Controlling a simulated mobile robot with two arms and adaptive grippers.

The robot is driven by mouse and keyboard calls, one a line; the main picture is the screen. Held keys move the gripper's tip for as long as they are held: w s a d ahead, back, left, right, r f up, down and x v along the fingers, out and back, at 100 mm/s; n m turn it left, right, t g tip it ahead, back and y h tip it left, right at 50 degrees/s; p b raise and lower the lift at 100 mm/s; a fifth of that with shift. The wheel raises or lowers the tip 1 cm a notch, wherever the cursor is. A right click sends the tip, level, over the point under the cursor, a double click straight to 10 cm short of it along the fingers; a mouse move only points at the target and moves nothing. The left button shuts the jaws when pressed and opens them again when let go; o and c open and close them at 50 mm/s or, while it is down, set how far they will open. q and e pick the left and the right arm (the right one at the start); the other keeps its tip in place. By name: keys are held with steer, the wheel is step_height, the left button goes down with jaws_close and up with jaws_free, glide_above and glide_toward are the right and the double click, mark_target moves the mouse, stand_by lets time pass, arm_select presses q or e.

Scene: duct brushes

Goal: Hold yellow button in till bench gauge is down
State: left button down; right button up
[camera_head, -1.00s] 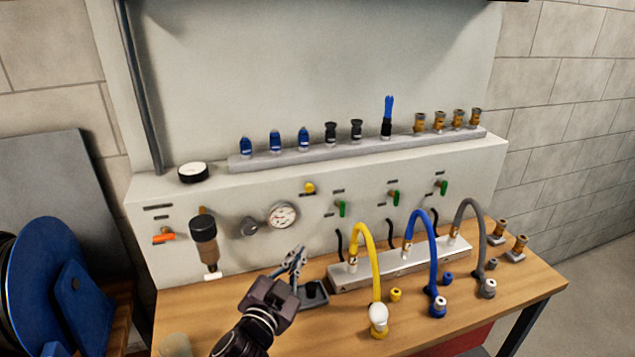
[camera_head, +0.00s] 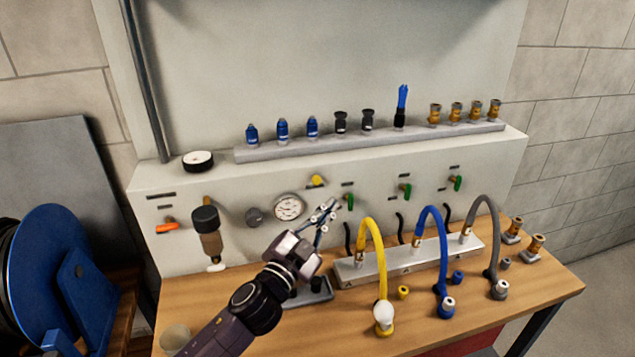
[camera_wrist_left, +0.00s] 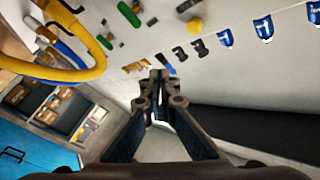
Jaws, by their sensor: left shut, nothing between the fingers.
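The yellow button (camera_head: 317,180) sits on the upright panel face, above and right of the round white bench gauge (camera_head: 289,206). The gauge needle is too small to read. My left gripper (camera_head: 329,211) is shut and empty, its tips in front of the panel, below and slightly right of the button. They look apart from the button. My right gripper is not in view.
Green valve levers (camera_head: 349,201) stick out right of the button. A grey knob (camera_head: 255,217) and a filter bowl (camera_head: 207,232) are left of the gauge. A yellow hose (camera_head: 377,258) arches from the manifold (camera_head: 407,258) near my gripper. A dark tray (camera_head: 316,292) lies below.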

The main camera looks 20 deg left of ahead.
arm_select(q)
steer(key=w+a, duration=0.4)
steer(key=w, duration=0.2)
steer(key=shift+b, duration=0.35)
steer(key=shift+w+a, duration=0.15)
stand_by(1.1)
steer(key=shift+w+a, duration=0.15)
steer(key=shift+w, duration=0.1)
steer(key=shift+w+a, duration=0.35)
steer(key=shift+w, duration=0.1)
stand_by(2.1)
stand_by(0.3)
steer(key=shift+s+d, duration=0.55)
steer(key=shift+s, duration=0.3)
steer(key=s+d, duration=0.1)
steer(key=s, duration=0.1)
steer(key=s+d+p, duration=0.1)
steer(key=s, duration=0.1)
steer(key=shift+d, duration=0.4)
